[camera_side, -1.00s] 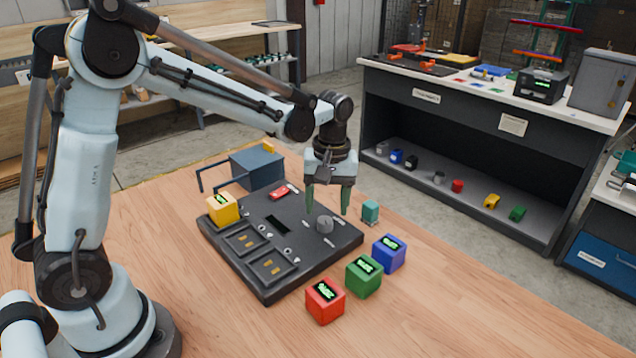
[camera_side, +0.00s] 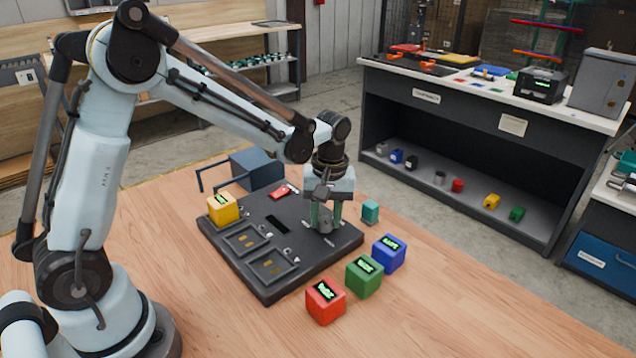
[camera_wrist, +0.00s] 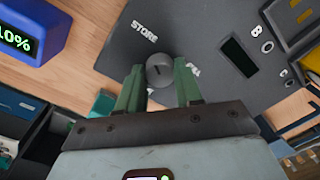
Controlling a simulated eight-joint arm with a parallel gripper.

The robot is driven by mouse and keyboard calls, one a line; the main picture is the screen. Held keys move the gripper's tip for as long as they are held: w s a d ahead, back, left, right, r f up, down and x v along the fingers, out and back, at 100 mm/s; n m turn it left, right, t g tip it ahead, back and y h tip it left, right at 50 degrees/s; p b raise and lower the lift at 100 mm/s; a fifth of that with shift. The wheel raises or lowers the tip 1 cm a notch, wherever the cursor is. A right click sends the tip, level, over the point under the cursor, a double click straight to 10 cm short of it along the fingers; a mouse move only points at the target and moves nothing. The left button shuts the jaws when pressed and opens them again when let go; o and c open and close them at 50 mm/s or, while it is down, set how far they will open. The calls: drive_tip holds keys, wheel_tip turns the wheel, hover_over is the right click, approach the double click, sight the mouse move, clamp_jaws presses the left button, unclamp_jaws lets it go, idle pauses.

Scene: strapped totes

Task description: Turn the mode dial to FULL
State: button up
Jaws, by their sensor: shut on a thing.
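The mode dial (camera_side: 325,228) is a small grey round knob on the right part of the dark panel (camera_side: 232,272). In the wrist view the dial (camera_wrist: 160,72) has a short dark mark on its top. A white STORE label (camera_wrist: 145,31) is beside it, and a second label (camera_wrist: 194,68) is partly hidden by a finger, so I cannot read it whole. My gripper (camera_side: 326,222) points down over the dial with its green fingers on either side. In the wrist view my gripper (camera_wrist: 159,67) is shut on the dial.
Red (camera_side: 325,301), green (camera_side: 364,276) and blue (camera_side: 388,253) boxes with displays stand along the panel's front right. A teal block (camera_side: 370,211) stands close right of my gripper. A yellow box (camera_side: 222,208) is at the panel's left. Bare table lies at the front.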

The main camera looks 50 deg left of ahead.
drive_tip(key=shift+m, duration=0.3)
drive_tip(key=m, duration=1.1)
drive_tip(key=shift+m+t, duration=0.3)
drive_tip(key=m, duration=0.6)
drive_tip(key=shift+s, duration=0.1)
drive_tip(key=m, duration=0.5)
drive_tip(key=shift+m, duration=0.4)
drive_tip(key=o, duration=1)
